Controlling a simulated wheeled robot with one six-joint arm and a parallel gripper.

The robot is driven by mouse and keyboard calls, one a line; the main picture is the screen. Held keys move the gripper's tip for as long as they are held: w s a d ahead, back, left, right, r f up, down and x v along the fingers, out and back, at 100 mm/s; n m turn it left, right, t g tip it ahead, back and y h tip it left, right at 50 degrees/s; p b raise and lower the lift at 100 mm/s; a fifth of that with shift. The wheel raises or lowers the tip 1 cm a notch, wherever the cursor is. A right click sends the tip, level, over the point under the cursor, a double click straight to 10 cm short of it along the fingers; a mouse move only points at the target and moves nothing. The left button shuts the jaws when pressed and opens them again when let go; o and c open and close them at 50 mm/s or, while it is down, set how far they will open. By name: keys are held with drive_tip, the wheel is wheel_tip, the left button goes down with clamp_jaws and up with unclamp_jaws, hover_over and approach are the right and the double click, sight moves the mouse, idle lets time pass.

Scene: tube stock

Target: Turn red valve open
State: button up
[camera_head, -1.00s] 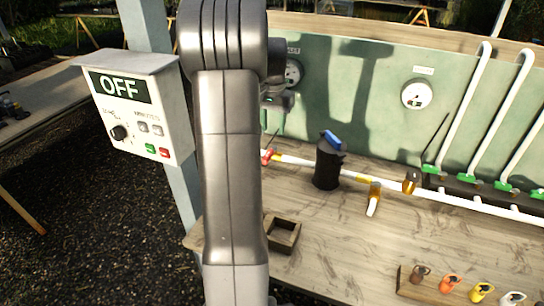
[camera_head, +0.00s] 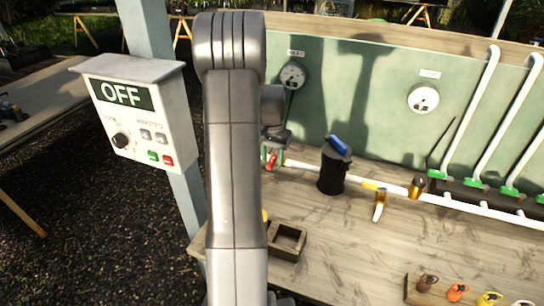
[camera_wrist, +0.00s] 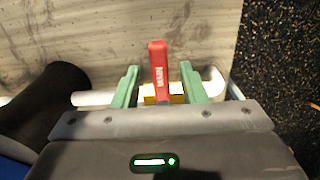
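In the head view the red handle (camera_head: 271,160) shows at the left end of the pipe, partly hidden by my arm. My gripper (camera_wrist: 157,76) has its two green fingers apart, one on each side of the handle. Gaps show between the handle and both fingers. In the head view my gripper (camera_head: 272,146) is just above the valve, mostly hidden behind my arm.
A black canister (camera_head: 333,172) with a blue top stands on the pipe line right of the valve. A small wooden box (camera_head: 287,241) sits in front on the bench. A control box (camera_head: 140,118) reading OFF is at left. Gauges (camera_head: 292,75) are on the green panel.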

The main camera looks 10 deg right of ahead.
clamp_jaws()
drive_tip(key=shift+d, duration=0.1)
drive_tip(key=shift+w+d+n+b, duration=0.25)
drive_tip(key=shift+d+n, duration=1.2)
drive_tip(key=shift+n, duration=1.55)
drive_tip(key=shift+w+d+n+b, duration=0.1)
drive_tip(key=shift+w+d+n, duration=0.25)
drive_tip(key=shift+d+n, duration=1.85)
drive_tip(key=shift+w+d+n+b, duration=0.25)
drive_tip(key=shift+d+n, duration=0.4)
drive_tip(key=shift+n, duration=3.15)
drive_tip(key=shift+w+r, duration=0.1)
unclamp_jaws()
